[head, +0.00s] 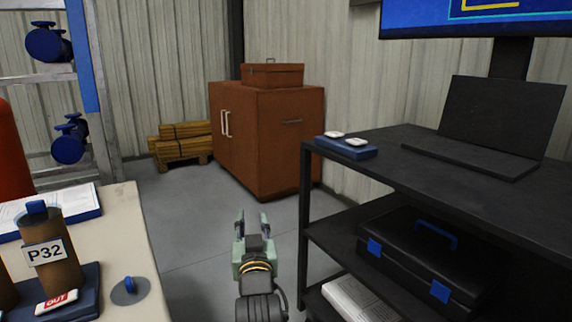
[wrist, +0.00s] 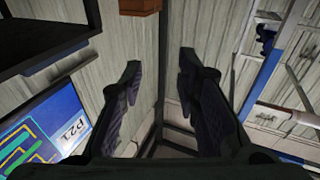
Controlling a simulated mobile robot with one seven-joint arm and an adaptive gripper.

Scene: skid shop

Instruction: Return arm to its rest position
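My gripper (head: 253,222) shows at the bottom middle of the head view, over the grey floor between the pale table and the black shelf desk. Its two fingers point away from me and stand apart. In the wrist view my gripper (wrist: 160,85) also has its dark fingers spread, with nothing between them. Wall panels and a dark corner post (wrist: 161,70) show beyond the fingers. My gripper touches nothing that I can see.
On the left, the pale table (head: 125,225) bears a brown cylinder marked P32 (head: 50,262). On the right, the black shelf desk (head: 420,160) holds a laptop (head: 500,125) and a black toolbox (head: 425,262). A brown cabinet (head: 270,140) stands behind. The floor between is clear.

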